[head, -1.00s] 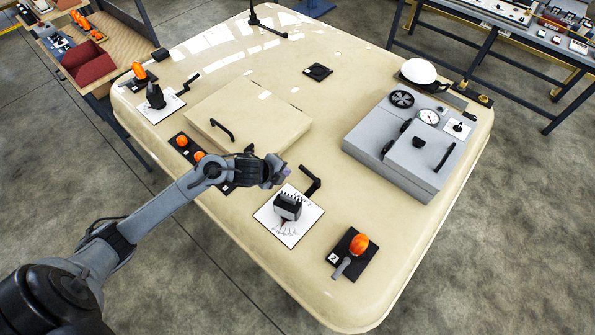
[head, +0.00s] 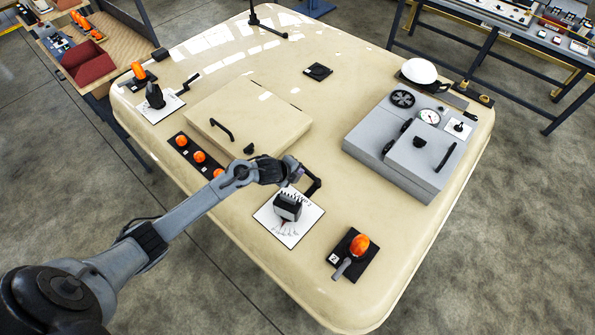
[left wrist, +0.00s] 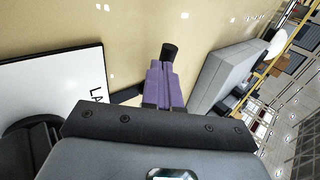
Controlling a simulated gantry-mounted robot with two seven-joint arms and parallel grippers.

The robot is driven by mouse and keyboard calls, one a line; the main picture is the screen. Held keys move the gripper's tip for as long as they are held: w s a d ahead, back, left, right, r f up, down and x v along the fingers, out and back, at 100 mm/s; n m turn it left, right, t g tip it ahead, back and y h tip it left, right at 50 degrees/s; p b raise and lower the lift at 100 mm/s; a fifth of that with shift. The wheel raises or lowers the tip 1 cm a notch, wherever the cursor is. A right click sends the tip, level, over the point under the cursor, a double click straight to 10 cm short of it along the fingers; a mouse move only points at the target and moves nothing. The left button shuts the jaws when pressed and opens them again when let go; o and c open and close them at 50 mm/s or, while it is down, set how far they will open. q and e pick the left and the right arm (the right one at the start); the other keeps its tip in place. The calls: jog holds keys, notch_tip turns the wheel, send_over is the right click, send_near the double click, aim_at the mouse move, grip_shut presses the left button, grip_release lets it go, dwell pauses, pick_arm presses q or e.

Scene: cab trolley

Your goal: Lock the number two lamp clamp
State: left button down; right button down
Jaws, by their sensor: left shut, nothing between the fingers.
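The number two lamp clamp is a black block (head: 288,206) on a white plate (head: 268,214) near the front of the cream cab roof. Its black crank lever (head: 315,186) sticks up at the plate's far corner. My left gripper (head: 298,171) is shut and empty, right at the lever's upper end. In the left wrist view its purple fingers (left wrist: 167,85) are together, with the lever's black knob (left wrist: 170,51) just past the tips. I cannot tell whether they touch. The plate (left wrist: 60,75) with part of its lettering shows at left there. My right gripper is out of view.
An orange lamp (head: 359,243) on a black base stands right of the clamp. A row of orange lamps (head: 199,157) and a raised hatch (head: 245,115) lie left and behind. A grey box (head: 405,145) stands at right. The roof between hatch and box is clear.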

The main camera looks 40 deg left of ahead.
pick_arm(q)
jog(key=shift+w+a+m+h+b, duration=0.15)
jog(key=shift+w+m+h+b, duration=0.2)
jog(key=shift+m, duration=0.15)
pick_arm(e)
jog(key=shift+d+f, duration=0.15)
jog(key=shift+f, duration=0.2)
